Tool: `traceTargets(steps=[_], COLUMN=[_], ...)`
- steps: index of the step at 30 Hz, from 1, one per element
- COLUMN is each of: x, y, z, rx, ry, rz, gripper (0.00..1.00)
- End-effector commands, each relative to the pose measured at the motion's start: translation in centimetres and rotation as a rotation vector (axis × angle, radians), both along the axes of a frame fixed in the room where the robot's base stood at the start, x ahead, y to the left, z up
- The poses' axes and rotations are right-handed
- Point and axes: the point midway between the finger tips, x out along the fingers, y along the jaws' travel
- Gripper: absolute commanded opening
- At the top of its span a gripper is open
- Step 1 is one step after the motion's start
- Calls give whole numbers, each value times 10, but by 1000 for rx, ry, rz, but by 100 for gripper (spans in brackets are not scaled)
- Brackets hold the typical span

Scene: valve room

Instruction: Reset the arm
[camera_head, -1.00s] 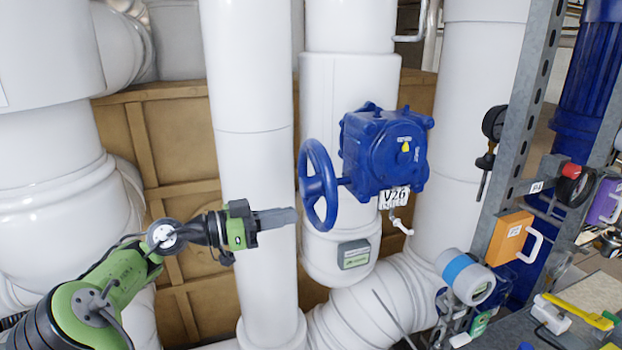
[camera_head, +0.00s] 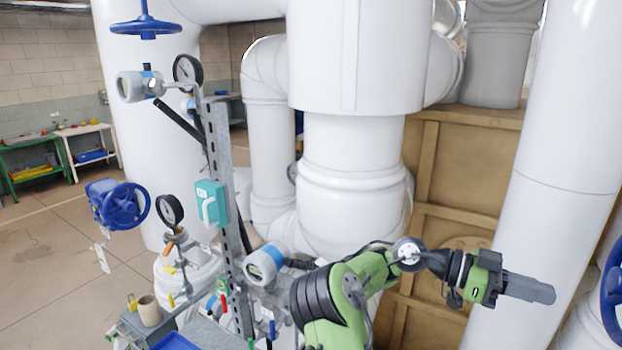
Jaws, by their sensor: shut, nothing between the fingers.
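My gripper (camera_head: 528,289) is at the lower right, at the end of my green and black arm. Its dark fingers are together with nothing between them, and they point right. The gripper shows in front of a white vertical pipe (camera_head: 563,170). The arm is bent and reaches from the bottom middle to the right. A blue handwheel (camera_head: 612,295) is partly cut off at the right edge, to the right of the fingertips. I cannot tell how far the gripper is from the pipe.
A metal post (camera_head: 222,170) with gauges and a teal box (camera_head: 211,204) stands left of my arm. A blue valve (camera_head: 118,205) is farther left. Large white pipes (camera_head: 350,150) fill the middle. Open tiled floor (camera_head: 50,260) lies at the left, with tables behind.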

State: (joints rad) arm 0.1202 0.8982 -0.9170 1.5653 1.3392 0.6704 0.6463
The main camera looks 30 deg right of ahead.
Motion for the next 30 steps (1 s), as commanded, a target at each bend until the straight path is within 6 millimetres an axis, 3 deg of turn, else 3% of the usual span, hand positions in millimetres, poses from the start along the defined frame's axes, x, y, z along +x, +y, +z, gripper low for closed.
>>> traceTargets(steps=[6,10,14,17,21,24,27,30], x=[-4,1,35,65,89,84,64,44], y=[-2,3,41,92,186,259,319,357], z=[-9,-50,-90,-102,-97,-87,-83,-85], rx=[91,441,829,1070,1305,1388,1402,1382], ry=[-45,-192,-306,-331,-248,-96,110,284], rz=[30,206,536,851,1353,1719,2020,2202], gripper=[0,0,0,0,0,0,0,0])
